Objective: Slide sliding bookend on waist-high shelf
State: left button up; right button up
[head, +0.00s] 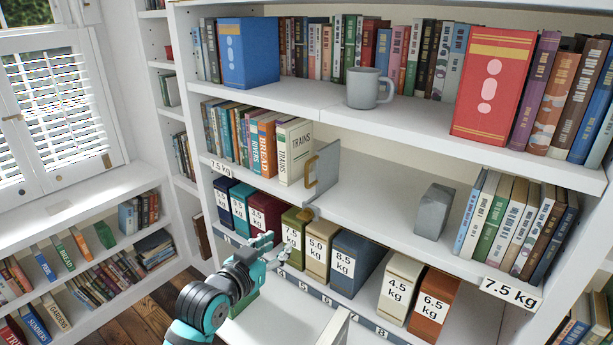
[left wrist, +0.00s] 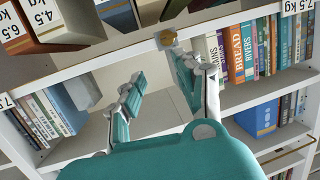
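The sliding bookend (head: 329,177) is a grey upright plate on the waist-high shelf (head: 385,215), just right of the books titled Trains. A brass handle (head: 311,172) is on its front edge, and a brass fitting (head: 309,213) sits below it at the shelf's front. A brass fitting also shows at the shelf edge in the left wrist view (left wrist: 166,39). My left gripper (head: 274,247) is below and in front of the bookend, apart from the handle. In the left wrist view its fingers (left wrist: 158,68) are spread with nothing visible between them. My right gripper is in neither view.
A grey block (head: 432,212) stands on the same shelf before the books (head: 515,225) at right; the space between it and the bookend is clear. Weight-labelled boxes (head: 352,263) line the shelf below. A mug (head: 366,88) stands on the shelf above.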

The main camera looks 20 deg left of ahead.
aim_at(306, 176)
pick_arm(q)
jog(key=w+a+r+t, duration=0.2)
jog(key=w+r, duration=0.2)
jog(key=r, duration=0.3)
jog(key=w+d+p, duration=0.1)
jog(key=w, duration=0.4)
jog(key=w+p, duration=0.1)
jog(key=w, duration=0.5)
jog(key=w+d, duration=0.1)
jog(key=w, duration=0.4)
jog(key=shift+w+d+p, duration=0.35)
jog(key=shift+w+p, duration=0.05)
grip_shut()
jog(key=shift+f, duration=0.1)
